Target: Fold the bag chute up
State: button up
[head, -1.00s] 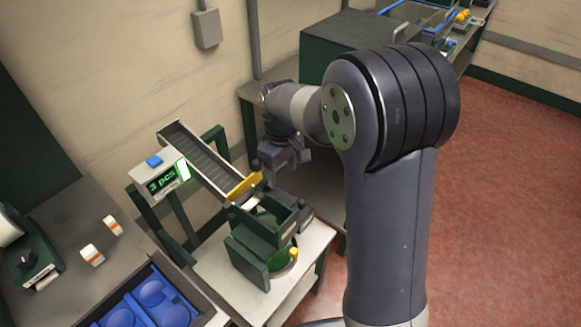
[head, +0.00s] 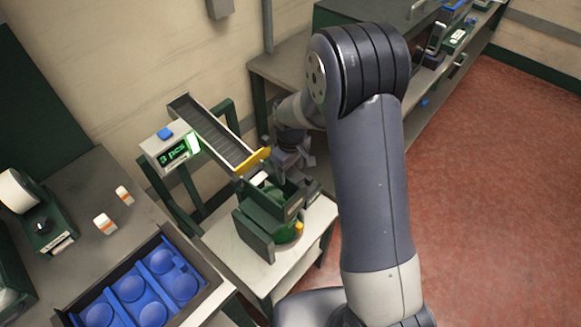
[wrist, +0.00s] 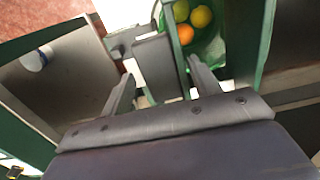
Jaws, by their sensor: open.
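In the head view, a slatted grey chute (head: 212,135) slopes down to a yellow lip (head: 252,160) above a dark green box-shaped bag holder (head: 262,207). I cannot tell which of these parts folds. My gripper (head: 296,160) is just right of the lip, at the back of the holder, partly hidden by my forearm. In the wrist view, my gripper (wrist: 165,88) is open, with a grey block (wrist: 154,62) between and beyond its fingers. Contact is not clear. A green bag (wrist: 210,48) holding an orange fruit (wrist: 185,34) and yellow fruits (wrist: 201,16) lies beyond the right finger.
A counter display (head: 172,152) reading "3 pcs" stands left of the chute. A grey bench (head: 275,68) stands behind my arm. Red floor (head: 490,190) is open at the right.

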jog(key=shift+c, duration=0.5)
jog(key=shift+r, duration=0.1)
jog(key=c, duration=1.1)
jog(key=shift+c, duration=0.2)
jog(key=shift+r, duration=0.1)
